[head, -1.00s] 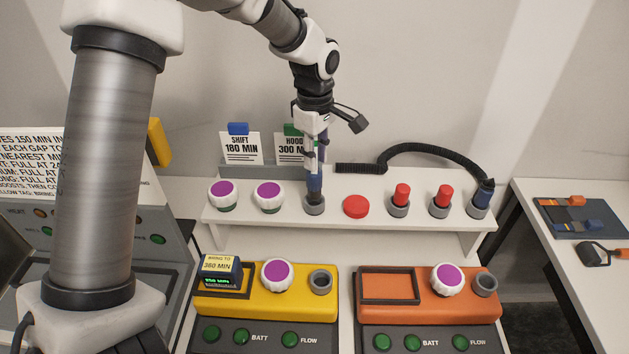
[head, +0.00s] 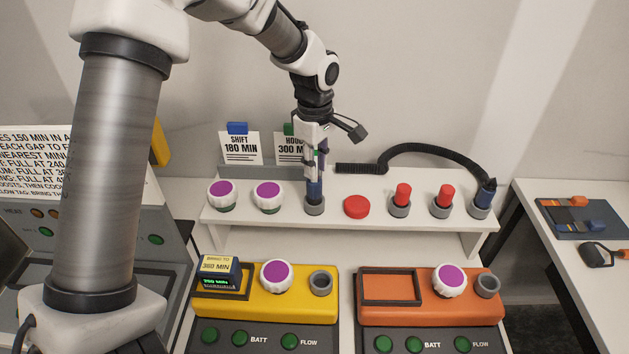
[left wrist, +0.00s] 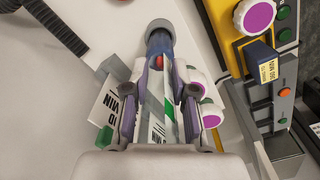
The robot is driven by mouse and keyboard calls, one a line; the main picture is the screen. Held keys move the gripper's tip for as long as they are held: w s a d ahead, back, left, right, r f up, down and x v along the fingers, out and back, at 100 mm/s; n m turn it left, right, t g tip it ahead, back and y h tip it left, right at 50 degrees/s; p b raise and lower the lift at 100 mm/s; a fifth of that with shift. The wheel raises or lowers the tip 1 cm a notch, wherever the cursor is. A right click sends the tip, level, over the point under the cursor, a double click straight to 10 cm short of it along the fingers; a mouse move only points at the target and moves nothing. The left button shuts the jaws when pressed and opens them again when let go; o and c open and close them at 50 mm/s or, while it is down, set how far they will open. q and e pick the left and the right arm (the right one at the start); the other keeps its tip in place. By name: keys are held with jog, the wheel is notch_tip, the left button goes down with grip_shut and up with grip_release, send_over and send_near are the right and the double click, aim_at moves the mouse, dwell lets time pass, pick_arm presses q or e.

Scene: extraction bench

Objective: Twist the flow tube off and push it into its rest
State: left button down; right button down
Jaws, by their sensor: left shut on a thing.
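The flow tube (head: 314,190), clear with a blue lower end, stands upright in a grey ring rest (head: 314,208) on the white shelf. In the left wrist view the tube (left wrist: 158,45) has its blue end in the grey ring (left wrist: 159,25), and a red ball shows inside it. My left gripper (head: 315,172) points down from above and is shut around the tube; its two fingers (left wrist: 161,88) flank the tube in the left wrist view. The yellow unit (head: 298,306) has an empty grey socket (head: 321,281). My right gripper is not in view.
The white shelf (head: 240,218) also carries purple-topped knobs (head: 222,194), a red button (head: 356,207), red plugs (head: 402,195) and a black hose (head: 425,150). Sign cards (head: 240,148) stand behind. An orange unit (head: 420,312) sits at the right, also with a grey socket (head: 487,284).

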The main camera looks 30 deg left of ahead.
pick_arm(q)
jog(key=shift+f, duration=0.6)
jog(key=c, duration=0.9)
grip_release()
jog(key=shift+o, duration=0.2)
jog(key=shift+r, duration=0.1)
notch_tip(320, 180, up, 12)
jog(key=shift+f, duration=0.1)
jog(key=shift+a, duration=0.1)
